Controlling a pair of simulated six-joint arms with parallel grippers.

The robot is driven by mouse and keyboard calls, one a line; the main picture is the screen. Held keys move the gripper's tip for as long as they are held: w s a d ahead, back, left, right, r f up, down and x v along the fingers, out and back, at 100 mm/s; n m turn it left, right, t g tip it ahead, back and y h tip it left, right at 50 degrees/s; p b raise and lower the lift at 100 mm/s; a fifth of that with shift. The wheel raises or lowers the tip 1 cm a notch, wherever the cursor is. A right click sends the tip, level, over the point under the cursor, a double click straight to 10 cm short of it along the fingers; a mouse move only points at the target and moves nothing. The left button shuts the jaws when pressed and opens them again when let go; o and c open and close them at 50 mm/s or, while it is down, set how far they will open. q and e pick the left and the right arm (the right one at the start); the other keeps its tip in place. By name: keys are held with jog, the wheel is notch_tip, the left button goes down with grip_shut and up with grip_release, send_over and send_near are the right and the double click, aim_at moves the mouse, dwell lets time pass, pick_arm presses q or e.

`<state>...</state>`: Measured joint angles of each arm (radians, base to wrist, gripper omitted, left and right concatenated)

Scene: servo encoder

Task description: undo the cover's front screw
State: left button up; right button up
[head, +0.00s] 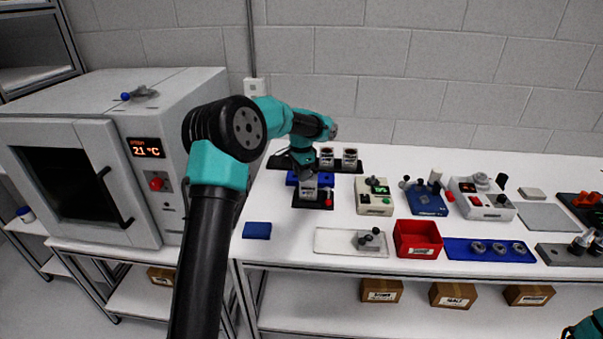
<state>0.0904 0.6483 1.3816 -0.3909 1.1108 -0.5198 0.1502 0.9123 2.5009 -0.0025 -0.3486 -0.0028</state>
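My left arm reaches over the bench, and its gripper (303,170) points down at the back left. It is above or right beside a small unit with a grey labelled block (308,189) on a dark base (312,204). The cover's front screw cannot be made out at this size. Only a teal piece of my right arm shows at the lower right corner; its gripper is out of view.
A blue tray (296,180) lies behind the unit, with two labelled cups (350,158) farther back. A clear tray (335,243), a red bin (417,240) and a blue holder (488,251) line the front edge. An oven (100,180) stands left. Several devices stand right.

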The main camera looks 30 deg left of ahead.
pick_arm(q)
grip_shut()
jog(key=shift+n, duration=0.4)
jog(key=n, duration=0.3)
jog(key=shift+n, duration=2.1)
jog(key=shift+o, duration=1.9)
grip_release()
